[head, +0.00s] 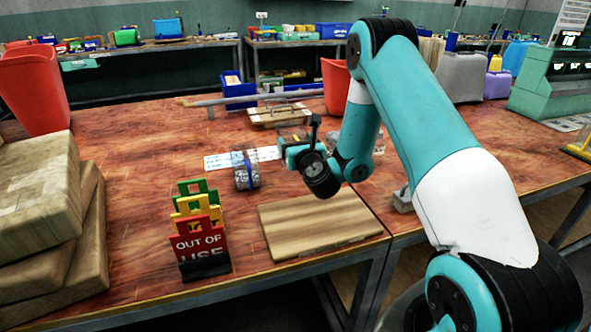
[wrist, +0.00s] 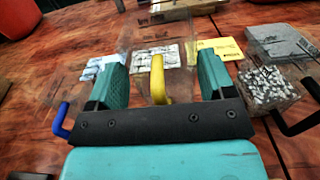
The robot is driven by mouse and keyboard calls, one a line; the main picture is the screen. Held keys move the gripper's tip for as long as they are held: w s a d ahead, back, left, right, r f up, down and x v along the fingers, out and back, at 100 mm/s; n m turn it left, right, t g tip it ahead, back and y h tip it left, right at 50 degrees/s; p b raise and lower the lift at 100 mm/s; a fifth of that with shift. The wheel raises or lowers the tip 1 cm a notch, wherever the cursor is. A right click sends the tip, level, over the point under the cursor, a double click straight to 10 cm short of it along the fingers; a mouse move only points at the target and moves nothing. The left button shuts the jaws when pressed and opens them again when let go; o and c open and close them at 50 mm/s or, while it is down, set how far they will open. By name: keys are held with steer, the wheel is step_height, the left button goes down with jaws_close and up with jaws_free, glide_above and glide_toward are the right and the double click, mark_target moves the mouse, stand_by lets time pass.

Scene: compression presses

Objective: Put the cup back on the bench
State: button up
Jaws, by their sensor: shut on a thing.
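My gripper (wrist: 161,82) points away from me over the wooden bench (head: 130,135). Its two teal fingers stand wide apart in the wrist view, shut on a clear, see-through thing with a yellow handle (wrist: 157,80), which looks like the cup. The yellow handle lies between the fingers. The cup's edges are faint, and I cannot tell its height above the bench. In the head view my own wrist hides most of the gripper and cup.
A clear box of metal pieces (wrist: 268,90) stands at right in the wrist view; a blue hooked handle (wrist: 61,122) shows at left. Wooden board (head: 315,222), out-of-use sign (head: 200,240), striped roll (head: 246,172) and red bin (head: 35,90) are on the bench.

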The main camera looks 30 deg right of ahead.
steer(key=shift+f+b, duration=1.8)
steer(key=shift+f, duration=0.35)
steer(key=shift+f, duration=0.2)
steer(key=o, duration=1)
steer(key=shift+r, duration=0.1)
